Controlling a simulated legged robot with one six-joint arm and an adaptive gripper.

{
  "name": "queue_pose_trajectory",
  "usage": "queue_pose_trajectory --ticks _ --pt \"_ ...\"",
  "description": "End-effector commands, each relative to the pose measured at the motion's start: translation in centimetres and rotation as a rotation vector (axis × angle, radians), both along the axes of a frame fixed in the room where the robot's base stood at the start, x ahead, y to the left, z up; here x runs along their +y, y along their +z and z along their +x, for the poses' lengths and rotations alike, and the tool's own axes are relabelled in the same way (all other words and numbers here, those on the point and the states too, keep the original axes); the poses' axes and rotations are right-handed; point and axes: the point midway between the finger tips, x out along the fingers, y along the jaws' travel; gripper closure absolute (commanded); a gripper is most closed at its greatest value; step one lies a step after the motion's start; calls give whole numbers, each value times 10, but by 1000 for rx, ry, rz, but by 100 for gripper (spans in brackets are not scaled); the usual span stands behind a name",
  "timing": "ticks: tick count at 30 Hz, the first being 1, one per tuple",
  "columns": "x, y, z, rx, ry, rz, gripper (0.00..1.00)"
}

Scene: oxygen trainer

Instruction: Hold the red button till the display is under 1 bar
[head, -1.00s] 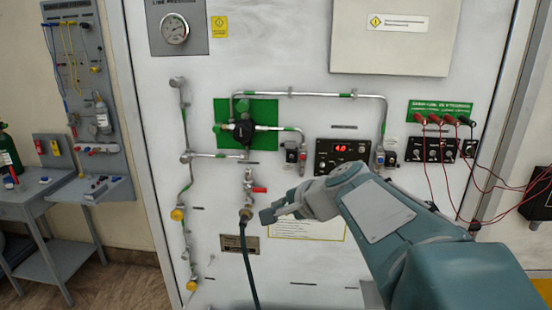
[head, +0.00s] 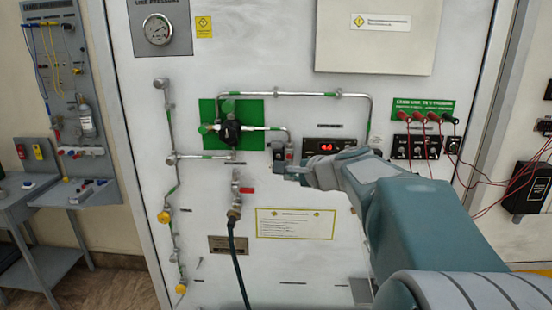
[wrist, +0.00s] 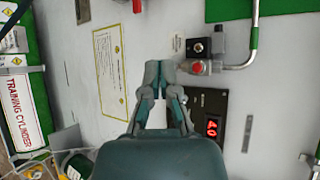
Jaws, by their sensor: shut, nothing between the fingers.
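The red button (wrist: 196,68) shows in the wrist view on a metal fitting beside a small black box with a knob. In the head view my gripper hides it. My gripper (wrist: 160,68) is shut and empty, its fingertips just left of the button in the wrist view; I cannot tell whether they touch the fitting. In the head view my gripper (head: 284,168) is in front of the panel, just below the small valve block (head: 279,150). The display (wrist: 212,127) glows red and reads 4.0. It also shows in the head view (head: 326,147), partly above my wrist.
Metal pipes (head: 300,94) and a green plate (head: 254,108) are above my gripper. A red-handled valve (head: 236,190) with a dark hose is at its left. Red cables (head: 437,150) hang at the right.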

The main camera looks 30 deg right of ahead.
Motion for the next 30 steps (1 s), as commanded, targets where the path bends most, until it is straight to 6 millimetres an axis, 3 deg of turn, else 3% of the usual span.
queue_pose_trajectory --ticks 15,30 --pt "-31 0 50 0 1 0 100" --pt "-33 0 54 0 0 -1 100"
